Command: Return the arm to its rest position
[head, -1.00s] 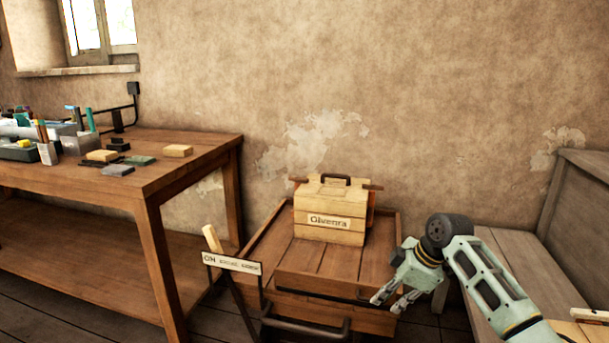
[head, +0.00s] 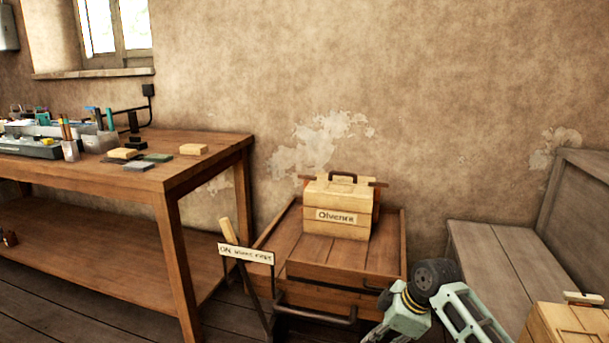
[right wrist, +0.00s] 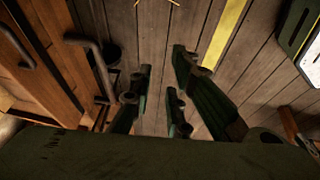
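My right arm (head: 430,278) reaches in at the lower right of the head view, pale green with dark joints. Its gripper is low at the bottom edge there, partly cut off, in front of the wooden cart's right corner. In the right wrist view the right gripper (right wrist: 163,64) points down over the plank floor. Its dark green fingers are apart, with bare floor between them and nothing held. My left gripper is in neither view.
A wooden cart (head: 275,234) carries a pale labelled box (head: 341,203); a metal handle (head: 318,316) sticks out in front. A sign (head: 246,254) stands left of it. A workbench (head: 205,165) is at left, a grey bench (head: 490,268) and another pale box (head: 562,326) at right.

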